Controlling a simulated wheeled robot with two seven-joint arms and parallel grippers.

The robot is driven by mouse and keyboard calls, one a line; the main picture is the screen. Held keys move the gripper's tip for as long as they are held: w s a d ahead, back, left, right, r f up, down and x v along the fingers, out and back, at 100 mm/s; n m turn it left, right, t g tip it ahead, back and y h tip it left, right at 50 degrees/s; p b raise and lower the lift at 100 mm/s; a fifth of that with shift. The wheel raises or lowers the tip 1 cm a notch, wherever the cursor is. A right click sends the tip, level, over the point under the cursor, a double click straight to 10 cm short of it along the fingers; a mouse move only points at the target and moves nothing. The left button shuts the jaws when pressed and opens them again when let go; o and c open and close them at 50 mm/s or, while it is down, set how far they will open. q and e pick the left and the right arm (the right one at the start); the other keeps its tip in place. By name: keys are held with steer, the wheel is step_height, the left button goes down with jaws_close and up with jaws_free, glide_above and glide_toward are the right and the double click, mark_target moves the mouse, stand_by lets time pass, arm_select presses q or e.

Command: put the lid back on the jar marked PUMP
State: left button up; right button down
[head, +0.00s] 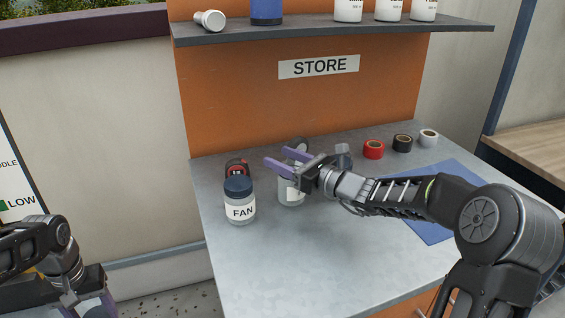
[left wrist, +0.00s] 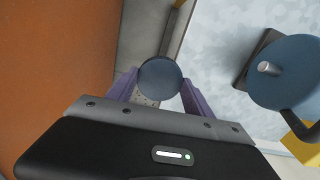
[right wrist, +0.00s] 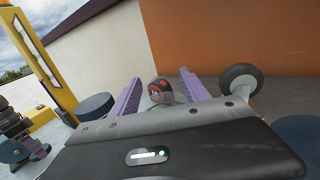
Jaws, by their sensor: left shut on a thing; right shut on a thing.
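A clear jar (head: 291,194) with a pale label stands on the bench, its top partly behind my right gripper. The label's word cannot be read. My right gripper (head: 281,161) is shut around the jar's upper part; its purple fingers also show in the right wrist view (right wrist: 160,88). My left gripper (head: 94,308) is at the lower left, off the bench. In the left wrist view, a round dark blue lid (left wrist: 160,78) sits between its fingers, which are shut on it. The head view does not show this lid.
A jar marked FAN (head: 240,210), lidded dark blue, stands left of the held jar. A red and black tape measure (head: 237,168) is behind it. Tape rolls (head: 373,149) and a blue mat (head: 425,200) lie at right. A shelf (head: 330,31) overhangs. The bench's front is clear.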

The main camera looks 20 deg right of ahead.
steer(key=shift+f, duration=0.35)
steer(key=shift+f, duration=0.15)
steer(key=c, duration=0.5)
jaws_free()
steer(key=shift+r, duration=0.2)
steer(key=shift+s+d+f, duration=0.15)
steer(key=shift+s+d, duration=0.05)
steer(key=shift+s, duration=0.1)
steer(key=v, duration=1.1)
steer(key=shift+s, duration=0.2)
